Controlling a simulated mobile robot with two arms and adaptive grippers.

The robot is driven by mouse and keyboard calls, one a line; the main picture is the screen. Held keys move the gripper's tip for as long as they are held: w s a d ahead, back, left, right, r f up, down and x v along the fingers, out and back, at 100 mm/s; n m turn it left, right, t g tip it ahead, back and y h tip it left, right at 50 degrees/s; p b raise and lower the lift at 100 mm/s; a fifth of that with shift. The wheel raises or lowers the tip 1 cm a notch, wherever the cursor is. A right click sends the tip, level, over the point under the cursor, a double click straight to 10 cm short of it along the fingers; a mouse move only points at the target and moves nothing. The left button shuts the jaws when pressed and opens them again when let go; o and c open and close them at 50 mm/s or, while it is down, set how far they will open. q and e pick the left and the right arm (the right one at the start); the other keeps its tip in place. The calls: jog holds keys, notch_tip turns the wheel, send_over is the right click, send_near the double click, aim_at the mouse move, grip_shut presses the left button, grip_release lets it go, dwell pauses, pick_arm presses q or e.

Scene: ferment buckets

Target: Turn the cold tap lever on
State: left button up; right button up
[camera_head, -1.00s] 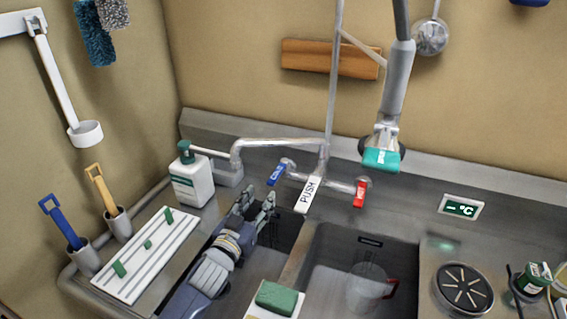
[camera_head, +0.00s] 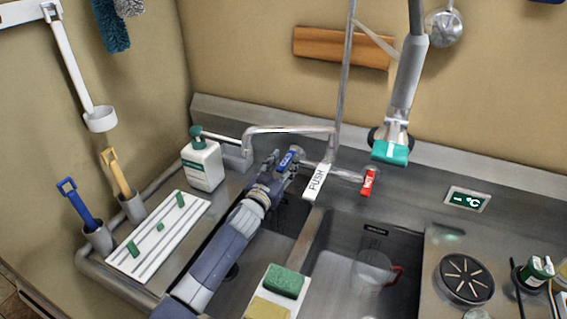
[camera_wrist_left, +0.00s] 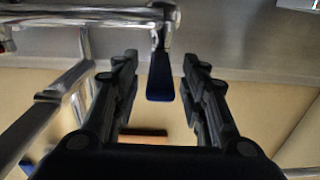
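The cold tap lever is the blue handle (camera_head: 287,160) at the left end of the wall mixer, under the long spout. In the left wrist view the blue lever (camera_wrist_left: 161,76) hangs from its chrome valve, between my two fingers. My left gripper (camera_head: 276,163) is at the lever in the head view. In the left wrist view this gripper (camera_wrist_left: 160,68) is open, with gaps on both sides of the lever. I see no clear contact. The red lever (camera_head: 369,182) is at the mixer's right end. My right gripper is not in view.
A white PUSH lever (camera_head: 315,183) sits between the two tap levers. A teal-tipped spray head (camera_head: 391,152) hangs at the right. A soap bottle (camera_head: 202,165) stands left of the arm. A clear jug (camera_head: 370,270) is in the right basin. A green sponge (camera_head: 284,281) sits in front.

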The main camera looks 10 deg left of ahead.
pick_arm(q)
jog(key=shift+w, duration=0.2)
grip_shut()
